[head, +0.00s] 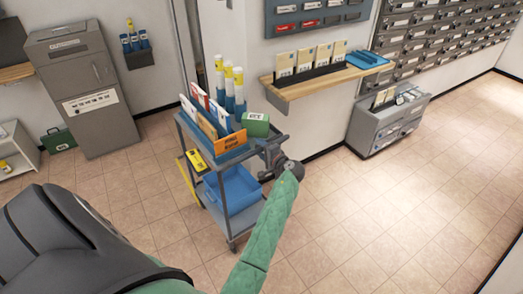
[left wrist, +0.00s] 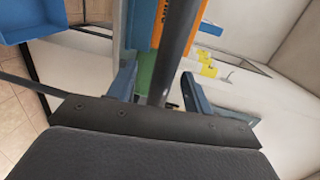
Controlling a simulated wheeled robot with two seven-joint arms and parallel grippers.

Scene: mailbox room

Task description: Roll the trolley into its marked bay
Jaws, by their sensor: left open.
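The trolley (head: 243,216) is a grey-blue two-shelf cart in the middle of the head view. Its top carries folders, yellow-capped tubes and a green box; a blue bin sits on the lower shelf. My left gripper (head: 268,150) is at the trolley's right end, by the handle. In the left wrist view its blue fingers (left wrist: 160,82) are apart, with the dark handle bar (left wrist: 178,48) passing between them; contact is unclear. A yellow strip (head: 189,184) shows beside the trolley's left side; whether it marks the bay is unclear. My right gripper is not in view.
A grey cabinet (head: 83,100) stands at the left wall. A wooden wall shelf (head: 320,84) with cards juts out behind the trolley, above a grey low unit (head: 386,125). Tiled floor (head: 380,210) is clear to the right.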

